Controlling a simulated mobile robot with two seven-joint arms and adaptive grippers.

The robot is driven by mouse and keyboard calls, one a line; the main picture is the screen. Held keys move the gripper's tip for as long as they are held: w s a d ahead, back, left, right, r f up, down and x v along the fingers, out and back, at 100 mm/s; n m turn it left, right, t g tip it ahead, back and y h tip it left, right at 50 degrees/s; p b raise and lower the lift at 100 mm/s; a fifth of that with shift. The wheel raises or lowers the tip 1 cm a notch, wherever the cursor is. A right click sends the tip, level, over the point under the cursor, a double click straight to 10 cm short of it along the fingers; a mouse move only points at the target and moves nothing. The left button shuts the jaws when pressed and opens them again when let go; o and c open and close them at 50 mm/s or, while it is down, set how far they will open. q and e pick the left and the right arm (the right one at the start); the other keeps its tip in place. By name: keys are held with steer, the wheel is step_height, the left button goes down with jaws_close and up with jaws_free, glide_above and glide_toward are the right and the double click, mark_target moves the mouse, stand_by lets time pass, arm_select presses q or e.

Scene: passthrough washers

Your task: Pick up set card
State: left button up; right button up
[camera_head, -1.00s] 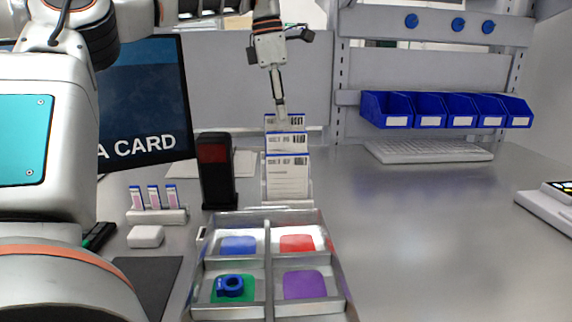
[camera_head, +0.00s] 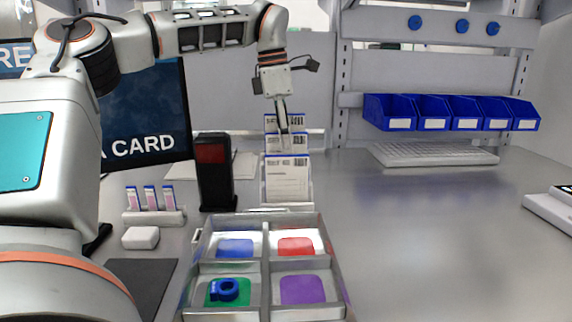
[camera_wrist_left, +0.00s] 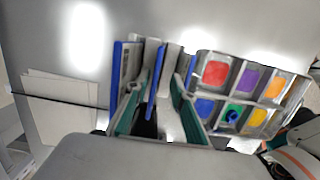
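White set cards (camera_head: 287,180) with blue top edges and printed codes stand upright in a rack of several rows in the middle of the head view. My left gripper (camera_head: 285,142) points down at the rear cards from above. In the left wrist view, the open fingers of my left gripper (camera_wrist_left: 157,112) sit on either side of a blue-edged card (camera_wrist_left: 153,92), with a gap visible. Another blue-edged card (camera_wrist_left: 122,72) stands outside the left finger. The lower parts of the cards between the fingers are hidden. My right gripper is not in view.
A metal divided tray (camera_head: 266,270) with coloured squares and a blue ring-like part (camera_head: 224,290) lies in front of the rack. A black device (camera_head: 214,172) stands left of the rack. Blue bins (camera_head: 389,112) hang at the right.

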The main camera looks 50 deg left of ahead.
arm_select(q)
steer(key=shift+f, duration=0.2)
stand_by(0.4)
jaws_close()
